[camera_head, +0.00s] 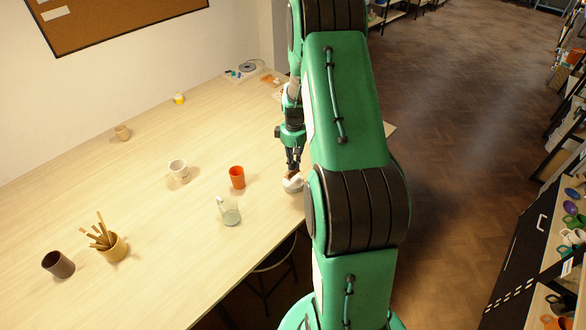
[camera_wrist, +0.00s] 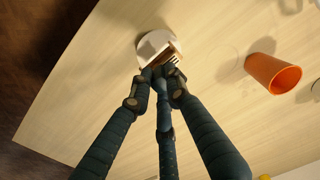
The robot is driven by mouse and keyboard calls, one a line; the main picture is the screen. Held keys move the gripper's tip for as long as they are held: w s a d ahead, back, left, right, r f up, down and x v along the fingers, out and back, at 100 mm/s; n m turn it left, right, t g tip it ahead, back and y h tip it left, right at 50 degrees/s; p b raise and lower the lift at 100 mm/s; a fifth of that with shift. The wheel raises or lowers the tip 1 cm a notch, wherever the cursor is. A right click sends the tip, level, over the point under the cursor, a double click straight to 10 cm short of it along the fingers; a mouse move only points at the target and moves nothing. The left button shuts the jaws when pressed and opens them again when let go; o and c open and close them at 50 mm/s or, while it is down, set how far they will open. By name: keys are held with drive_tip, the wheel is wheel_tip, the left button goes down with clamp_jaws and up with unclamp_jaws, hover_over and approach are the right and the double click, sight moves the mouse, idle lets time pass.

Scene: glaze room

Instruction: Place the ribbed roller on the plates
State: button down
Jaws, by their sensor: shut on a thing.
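The ribbed roller (camera_wrist: 164,56) is a small brown piece with light and dark stripes at one end. My gripper (camera_wrist: 160,74) is shut on it, and the fingertips hide part of it. White plates (camera_wrist: 146,49) lie just beyond and under the roller in the wrist view. In the head view, my gripper (camera_head: 293,169) points down at the plates (camera_head: 293,187), near the table's right edge. I cannot tell whether the roller touches the plates or how many plates there are.
A white mug (camera_head: 179,169), a tool pot (camera_head: 113,248) and a dark cup (camera_head: 58,264) stand farther left.

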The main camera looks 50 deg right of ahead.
sight(293, 170)
drive_tip(key=shift+f+p, duration=0.3)
drive_tip(key=shift+f, duration=1.45)
drive_tip(key=shift+s+f+b, duration=0.1)
drive_tip(key=shift+f+b, duration=0.25)
drive_tip(key=shift+f, duration=0.1)
drive_tip(key=shift+s+a+f, duration=0.15)
drive_tip(key=shift+f, duration=0.15)
drive_tip(key=c, duration=1.7)
unclamp_jaws()
drive_tip(key=shift+f, duration=0.1)
drive_tip(key=shift+o, duration=0.2)
drive_tip(key=shift+w+r, duration=0.2)
drive_tip(key=shift+r, duration=0.1)
